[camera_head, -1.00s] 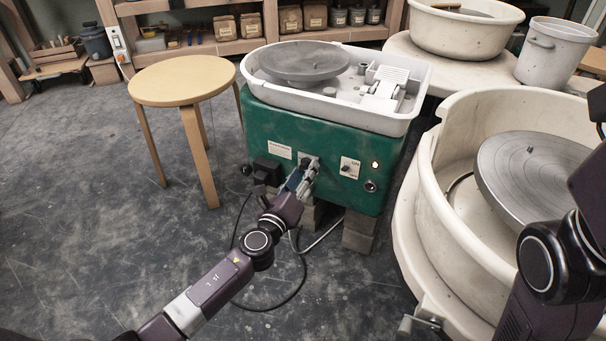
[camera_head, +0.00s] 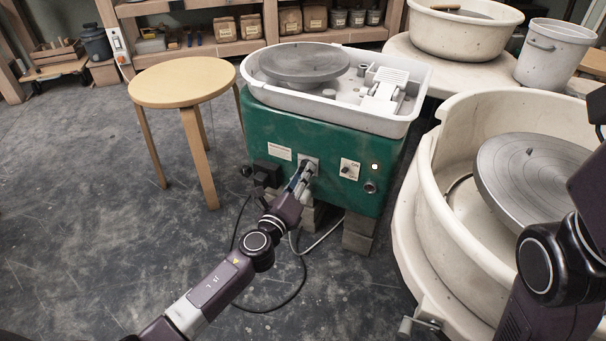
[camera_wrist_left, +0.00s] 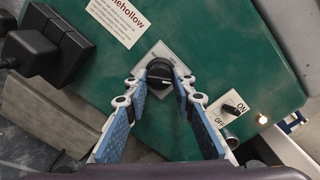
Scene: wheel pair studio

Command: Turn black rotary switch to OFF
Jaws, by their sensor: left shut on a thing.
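The green wheel body (camera_head: 330,135) has a black rotary knob with a white pointer line (camera_wrist_left: 160,71) on a pale square plate (camera_wrist_left: 179,61). My left gripper (camera_head: 309,168) reaches the front panel. In the left wrist view its two blue-padded fingers (camera_wrist_left: 161,79) are shut on this knob, one on each side. In the head view the gripper hides the knob. A separate small black switch (camera_wrist_left: 231,107) sits to the right on a plate marked ON and OFF; it also shows in the head view (camera_head: 346,170). My right gripper is not in view.
A lit lamp (camera_head: 375,167) and a round fitting (camera_head: 370,187) are right of the ON/OFF plate. A black plug box (camera_wrist_left: 45,45) is left of the knob. A wooden stool (camera_head: 182,82) stands left, a large cream basin (camera_head: 440,190) right. Cables lie on the floor below.

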